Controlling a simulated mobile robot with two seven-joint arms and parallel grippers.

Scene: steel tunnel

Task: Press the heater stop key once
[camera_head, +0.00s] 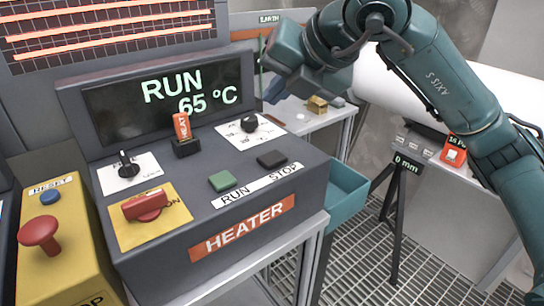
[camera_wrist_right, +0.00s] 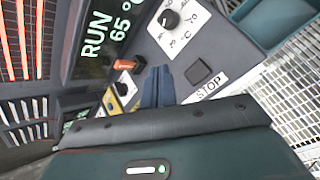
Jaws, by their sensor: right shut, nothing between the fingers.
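The heater's black stop key (camera_head: 272,159) sits on the sloped grey heater panel (camera_head: 215,160), behind its STOP label. The green run key (camera_head: 222,181) is to its left. The display (camera_head: 165,97) reads RUN 65 °C. My right gripper (camera_head: 273,90) appears beyond the stop key in the head view, apart from it, with nothing held. In the right wrist view its blue fingers (camera_wrist_right: 158,86) are together, and the stop key (camera_wrist_right: 198,72) shows to their right, uncovered. My left gripper is not in view.
Two black knobs (camera_head: 125,164) (camera_head: 250,124), an orange-tagged key (camera_head: 183,133) and a red switch (camera_head: 146,205) stand up from the panel. A yellow box with a red button (camera_head: 40,232) is at left. A teal bin (camera_head: 345,193) hangs at right.

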